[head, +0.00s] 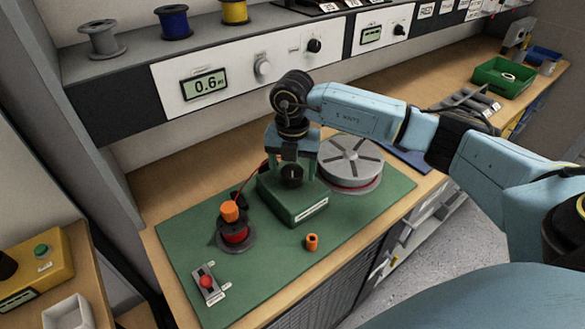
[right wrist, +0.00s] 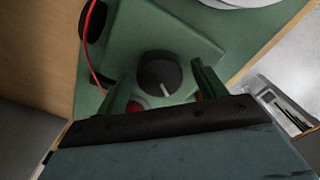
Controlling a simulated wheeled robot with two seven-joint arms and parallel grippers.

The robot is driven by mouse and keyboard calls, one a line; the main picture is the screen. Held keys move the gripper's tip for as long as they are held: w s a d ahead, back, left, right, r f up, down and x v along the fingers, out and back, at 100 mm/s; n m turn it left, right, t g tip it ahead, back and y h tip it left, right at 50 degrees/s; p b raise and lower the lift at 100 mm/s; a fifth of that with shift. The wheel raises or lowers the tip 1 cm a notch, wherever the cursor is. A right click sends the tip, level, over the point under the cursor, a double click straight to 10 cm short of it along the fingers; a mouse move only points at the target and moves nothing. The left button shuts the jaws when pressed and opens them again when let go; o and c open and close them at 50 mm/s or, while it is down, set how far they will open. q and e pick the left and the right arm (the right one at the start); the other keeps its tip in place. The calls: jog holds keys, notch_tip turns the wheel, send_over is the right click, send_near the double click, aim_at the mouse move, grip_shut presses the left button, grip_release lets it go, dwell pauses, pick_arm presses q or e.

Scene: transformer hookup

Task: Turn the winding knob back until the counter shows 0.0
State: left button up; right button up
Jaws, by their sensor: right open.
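The winding knob (head: 291,176) is a black round knob on top of a green box (head: 300,205) on the green mat. In the right wrist view the knob (right wrist: 158,73) carries a white pointer line. My right gripper (head: 289,163) points down over it. In the right wrist view its two fingers (right wrist: 160,85) are open, one on each side of the knob; contact cannot be told. The counter display (head: 205,86) on the white shelf panel reads 0.6, with a small unit after it. My left gripper is not in view.
A red wire runs from the box to a red spool with an orange top (head: 232,223). An orange piece (head: 312,242) and a red-buttoned switch (head: 207,283) lie on the mat (head: 270,290). The shelf overhangs behind.

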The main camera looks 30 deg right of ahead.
jog(key=shift+f, duration=0.15)
jog(key=shift+c, duration=0.3)
jog(key=c, duration=0.9)
jog(key=shift+n, duration=0.3)
